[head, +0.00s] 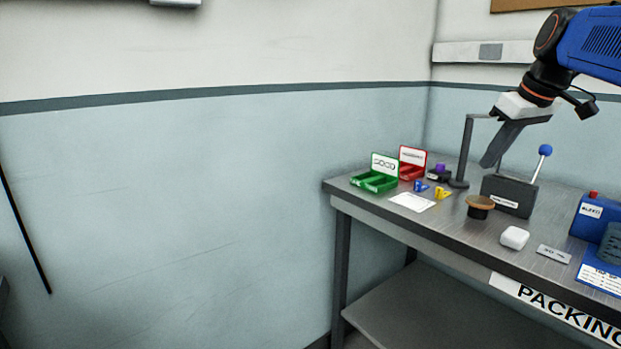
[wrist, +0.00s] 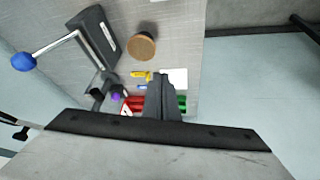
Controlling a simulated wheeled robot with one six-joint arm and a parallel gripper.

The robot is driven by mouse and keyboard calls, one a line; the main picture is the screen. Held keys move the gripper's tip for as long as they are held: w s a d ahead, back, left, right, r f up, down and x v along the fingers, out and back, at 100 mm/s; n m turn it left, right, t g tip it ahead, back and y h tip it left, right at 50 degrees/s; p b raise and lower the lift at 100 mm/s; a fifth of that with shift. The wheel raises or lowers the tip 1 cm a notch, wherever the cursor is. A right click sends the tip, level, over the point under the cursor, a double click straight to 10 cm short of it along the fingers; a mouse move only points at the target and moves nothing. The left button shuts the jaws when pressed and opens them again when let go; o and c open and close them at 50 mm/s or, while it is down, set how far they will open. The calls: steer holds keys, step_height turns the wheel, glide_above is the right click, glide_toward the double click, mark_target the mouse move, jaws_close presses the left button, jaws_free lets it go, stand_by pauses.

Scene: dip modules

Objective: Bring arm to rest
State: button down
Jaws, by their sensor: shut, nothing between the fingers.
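My gripper (head: 489,162) is in the air above the packing table (head: 400,231), with its fingers together and nothing between them. In the head view it hangs down from the blue arm at the upper right, next to a dark stand. In the wrist view my gripper (wrist: 162,77) points over the tabletop, and its fingers hide part of the green and red bins.
A green bin (head: 374,182) and red bin (head: 411,172) stand at the table's back left. A grey lever box (head: 507,196) with a blue-knobbed lever, a brown-topped round object (head: 480,205), a white case (head: 514,237) and a blue device (head: 596,214) stand rightward. The left floor side looks clear.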

steer(key=s+a+f+m, duration=0.2)
steer(key=s+a+f, duration=0.3)
steer(key=s+f, duration=0.7)
steer(key=s+a+f+m+h, duration=0.1)
steer(key=s+a+f, duration=0.4)
steer(key=s+f, duration=0.7)
step_height(320, 180, down, 6)
steer(key=shift+s+a+r+m, duration=0.15)
steer(key=shift+s+m, duration=0.25)
steer(key=shift+m, duration=0.2)
